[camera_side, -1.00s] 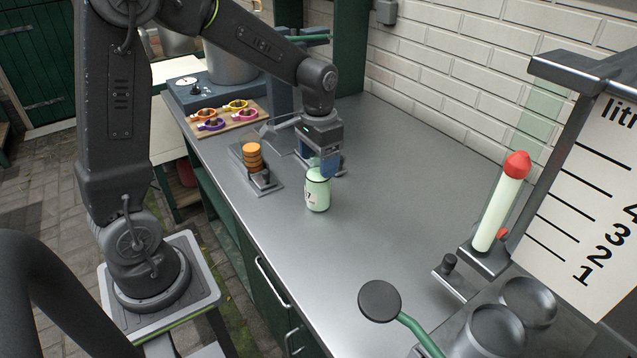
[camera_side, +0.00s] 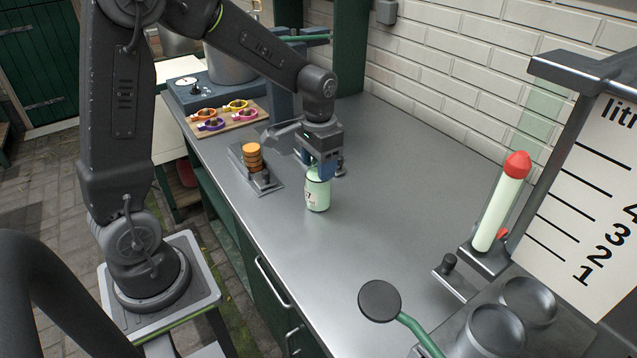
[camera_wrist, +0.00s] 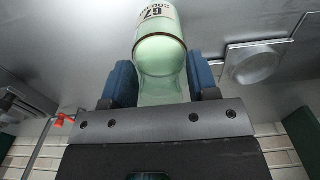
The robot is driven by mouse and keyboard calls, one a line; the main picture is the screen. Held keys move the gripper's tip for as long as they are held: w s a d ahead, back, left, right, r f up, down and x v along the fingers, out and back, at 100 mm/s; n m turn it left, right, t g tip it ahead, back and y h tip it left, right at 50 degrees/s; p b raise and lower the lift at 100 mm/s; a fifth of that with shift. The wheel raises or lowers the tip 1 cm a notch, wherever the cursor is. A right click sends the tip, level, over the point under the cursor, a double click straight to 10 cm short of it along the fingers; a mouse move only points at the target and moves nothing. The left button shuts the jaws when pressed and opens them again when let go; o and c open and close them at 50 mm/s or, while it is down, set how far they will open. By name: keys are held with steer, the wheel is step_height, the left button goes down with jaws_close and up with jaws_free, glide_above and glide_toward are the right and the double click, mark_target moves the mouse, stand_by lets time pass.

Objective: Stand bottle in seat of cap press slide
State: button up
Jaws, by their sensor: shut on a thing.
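My gripper (camera_side: 326,173) is shut on the bottle's upper part. I cannot tell whether the bottle's base touches the worktop. A round, shallow seat on a flat plate (camera_wrist: 254,66) shows right of the bottle in the wrist view, apart from it. In the side view my gripper mostly hides this area, next to the cap press.
A stack of orange caps (camera_side: 252,155) stands in a holder left of the bottle. A board with coloured rings (camera_side: 222,118) lies farther back. A red-topped tube (camera_side: 502,200) and scale board (camera_side: 590,200) stand at right. The middle worktop is clear.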

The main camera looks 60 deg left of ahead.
steer(key=shift+r, duration=0.25)
steer(key=shift+c, duration=0.7)
steer(key=shift+r, duration=1.25)
steer(key=shift+r, duration=0.25)
step_height(320, 180, up, 11)
steer(key=w+a+n, duration=0.5)
steer(key=w+a, duration=0.6)
steer(key=a, duration=0.5)
steer(key=shift+f, duration=4.85)
steer(key=shift+f, duration=0.1)
